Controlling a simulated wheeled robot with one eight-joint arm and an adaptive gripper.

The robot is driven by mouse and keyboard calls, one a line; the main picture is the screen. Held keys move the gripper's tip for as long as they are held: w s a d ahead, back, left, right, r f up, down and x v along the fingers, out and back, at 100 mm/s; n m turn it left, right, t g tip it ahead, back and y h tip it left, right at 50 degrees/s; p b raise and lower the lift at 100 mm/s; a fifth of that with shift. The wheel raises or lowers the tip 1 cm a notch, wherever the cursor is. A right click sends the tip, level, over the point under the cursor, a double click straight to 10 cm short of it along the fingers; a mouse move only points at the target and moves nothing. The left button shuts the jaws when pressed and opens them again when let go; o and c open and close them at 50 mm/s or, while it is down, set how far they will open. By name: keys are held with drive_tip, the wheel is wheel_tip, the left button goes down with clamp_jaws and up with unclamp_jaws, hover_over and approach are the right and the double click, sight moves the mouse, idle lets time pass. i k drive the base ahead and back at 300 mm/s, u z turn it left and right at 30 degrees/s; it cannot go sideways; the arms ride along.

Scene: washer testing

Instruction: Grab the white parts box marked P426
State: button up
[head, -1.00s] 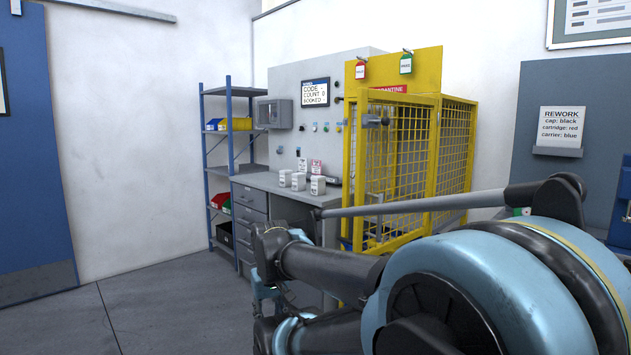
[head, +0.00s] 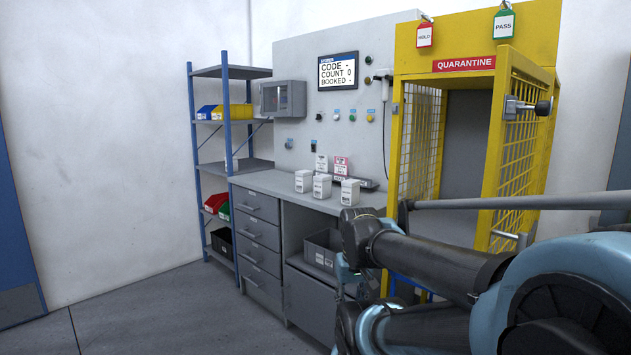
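Three white boxes stand on the grey workbench (head: 262,181): a left box (head: 303,181), a middle box (head: 322,187) and a right box (head: 350,192). Each has a printed label, but the markings are too small to read, so I cannot tell which is P426. My gripper (head: 352,287) is low in front of the bench, right of the drawers, and partly hidden by my own arm. It is apart from the boxes, which stand above it. Its fingers are too small and covered to show whether they are open.
The yellow quarantine cage (head: 477,62) stands right of the bench, its front open and its mesh door swung outward. A blue shelf rack (head: 228,72) with coloured bins stands left. A dark crate (head: 322,250) sits under the bench. Floor at the left front is clear.

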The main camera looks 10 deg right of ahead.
sight(302, 177)
drive_tip(key=i, duration=1.15)
drive_tip(key=u, duration=0.1)
